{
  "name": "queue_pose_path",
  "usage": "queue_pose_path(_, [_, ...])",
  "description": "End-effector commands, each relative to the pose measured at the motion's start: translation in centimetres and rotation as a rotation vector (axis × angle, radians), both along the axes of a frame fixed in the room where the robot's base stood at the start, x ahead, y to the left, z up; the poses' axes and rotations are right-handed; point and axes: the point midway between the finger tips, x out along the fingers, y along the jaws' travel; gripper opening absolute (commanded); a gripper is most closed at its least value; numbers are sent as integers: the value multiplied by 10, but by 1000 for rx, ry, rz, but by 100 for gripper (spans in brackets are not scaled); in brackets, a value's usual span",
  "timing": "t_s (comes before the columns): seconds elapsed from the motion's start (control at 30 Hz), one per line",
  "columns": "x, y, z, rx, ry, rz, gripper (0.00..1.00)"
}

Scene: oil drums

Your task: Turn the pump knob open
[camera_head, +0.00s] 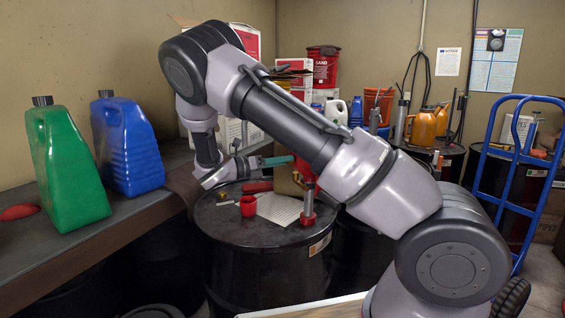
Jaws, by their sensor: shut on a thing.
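A red hand pump (306,183) stands upright on top of a black oil drum (240,232). A teal handle-like part (277,160), which looks like the pump knob, sticks out to the left from the pump's upper end. My gripper (258,163) reaches in from the left, low over the drum, with its fingers at the left end of the teal part. It is shut on that part. The fingertips are small here, and my arm's forearm crosses in front of the area close to the pump's upper right side.
A red cup (248,206) and a white sheet (278,209) lie on the drum top near the pump. A green jug (65,168) and a blue jug (127,146) stand on the bench at left. A blue hand truck (508,180) stands at right.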

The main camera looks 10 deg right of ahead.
Motion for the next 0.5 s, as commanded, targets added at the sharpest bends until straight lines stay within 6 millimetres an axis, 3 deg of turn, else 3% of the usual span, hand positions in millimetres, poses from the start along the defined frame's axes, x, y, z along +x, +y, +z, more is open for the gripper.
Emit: queue_pose_path(0.5, [0,1,0,-52,213,2,0])
